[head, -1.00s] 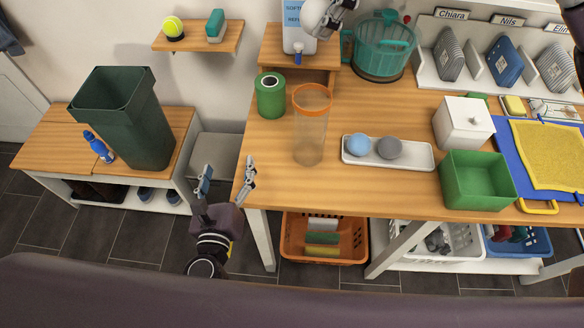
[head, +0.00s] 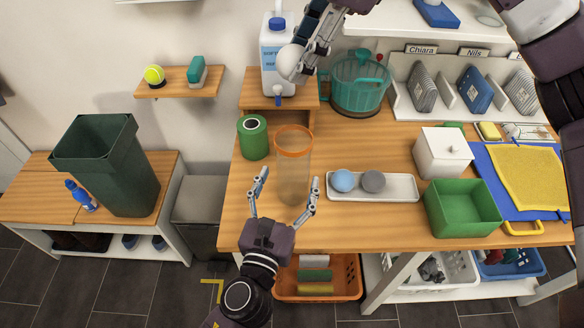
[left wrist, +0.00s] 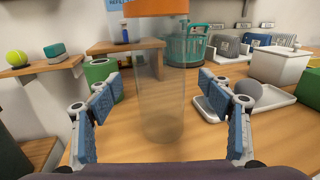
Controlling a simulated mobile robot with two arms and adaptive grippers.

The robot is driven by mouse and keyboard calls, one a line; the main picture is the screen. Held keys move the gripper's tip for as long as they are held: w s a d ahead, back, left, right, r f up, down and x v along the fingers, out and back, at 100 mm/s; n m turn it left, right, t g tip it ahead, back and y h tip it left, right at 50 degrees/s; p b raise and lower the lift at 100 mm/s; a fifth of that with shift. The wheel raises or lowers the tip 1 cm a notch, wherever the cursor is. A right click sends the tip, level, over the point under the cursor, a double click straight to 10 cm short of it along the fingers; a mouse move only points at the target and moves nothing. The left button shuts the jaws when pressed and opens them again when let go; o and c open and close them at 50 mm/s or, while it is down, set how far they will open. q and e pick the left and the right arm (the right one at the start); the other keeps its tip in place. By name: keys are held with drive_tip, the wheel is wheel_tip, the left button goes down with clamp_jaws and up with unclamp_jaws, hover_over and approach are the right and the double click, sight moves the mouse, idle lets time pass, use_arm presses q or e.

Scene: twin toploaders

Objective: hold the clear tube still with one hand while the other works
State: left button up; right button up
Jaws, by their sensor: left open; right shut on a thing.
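The clear tube (head: 294,165) with an orange rim stands upright on the wooden table. In the left wrist view the tube (left wrist: 160,95) stands between my two open fingers, with a gap on each side; its top is cut off. My left gripper (head: 288,179) is open at the table's front edge, its fingertips to either side of the tube's lower part. My right gripper (head: 298,62) is shut on a white ball (head: 289,61), held up in front of the white jug and above the table. The ball is partly hidden by the fingers.
A green can (head: 253,140) stands left of the tube. A white tray (head: 401,193) with a blue and a grey ball lies close on the right. A teal basket (head: 361,95) is behind, a green box (head: 462,215) farther right. The jug (head: 273,45) stands on a riser.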

use_arm(q)
drive_tip(key=shift+x, duration=2.1)
